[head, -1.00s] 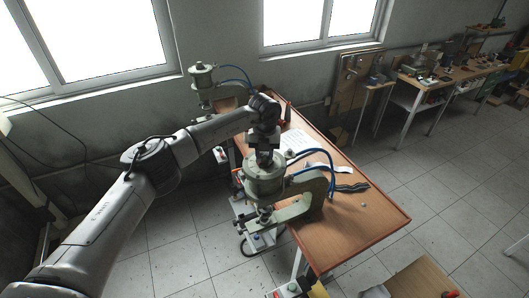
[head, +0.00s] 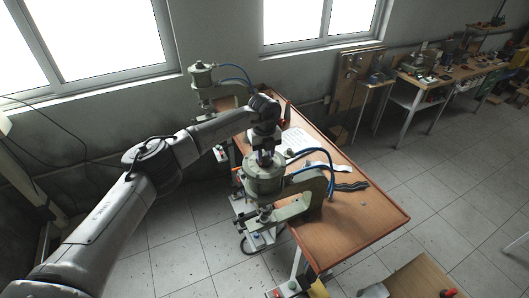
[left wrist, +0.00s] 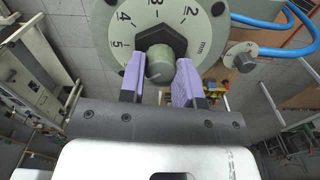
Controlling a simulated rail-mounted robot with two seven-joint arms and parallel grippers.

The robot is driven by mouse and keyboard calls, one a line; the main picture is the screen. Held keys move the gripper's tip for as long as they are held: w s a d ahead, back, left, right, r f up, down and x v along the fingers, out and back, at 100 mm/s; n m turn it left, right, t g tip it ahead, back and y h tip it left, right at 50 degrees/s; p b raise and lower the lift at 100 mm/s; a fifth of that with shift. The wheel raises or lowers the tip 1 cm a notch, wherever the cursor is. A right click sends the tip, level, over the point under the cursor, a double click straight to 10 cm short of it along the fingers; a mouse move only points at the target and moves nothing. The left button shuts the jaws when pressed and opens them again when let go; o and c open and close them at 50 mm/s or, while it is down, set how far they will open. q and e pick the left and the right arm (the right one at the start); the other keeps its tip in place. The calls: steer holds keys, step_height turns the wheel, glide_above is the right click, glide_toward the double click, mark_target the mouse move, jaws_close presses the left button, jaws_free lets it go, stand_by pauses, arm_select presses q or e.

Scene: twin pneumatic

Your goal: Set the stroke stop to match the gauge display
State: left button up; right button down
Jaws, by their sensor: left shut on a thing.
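The stroke stop is a grey-green knob (left wrist: 160,64) with a dark hexagonal part (left wrist: 165,38) behind it. It sits at the middle of a pale round dial (left wrist: 103,25) marked with numbers and "mm". My left gripper (left wrist: 160,80) has its purple-padded fingers on both sides of the knob, shut on it. In the head view my left gripper (head: 264,157) is at the top of the near press's pale green cylinder (head: 264,184); the knob is hidden there. I cannot read the stop's setting clearly. I cannot pick out a gauge display. My right gripper is not in view.
A smaller numbered knob (left wrist: 244,62) and a blue hose (left wrist: 258,22) are beside the dial. A second press (head: 202,78) stands farther back. The wooden bench (head: 345,235) has papers on it and bare room at its near end.

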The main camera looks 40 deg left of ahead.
mark_target(265, 154)
arm_select(q)
steer(key=shift+r, duration=0.1)
steer(key=o, duration=0.9)
steer(key=shift+r, duration=0.25)
steer(key=shift+r+b, duration=1.9)
steer(key=shift+r, duration=4.7)
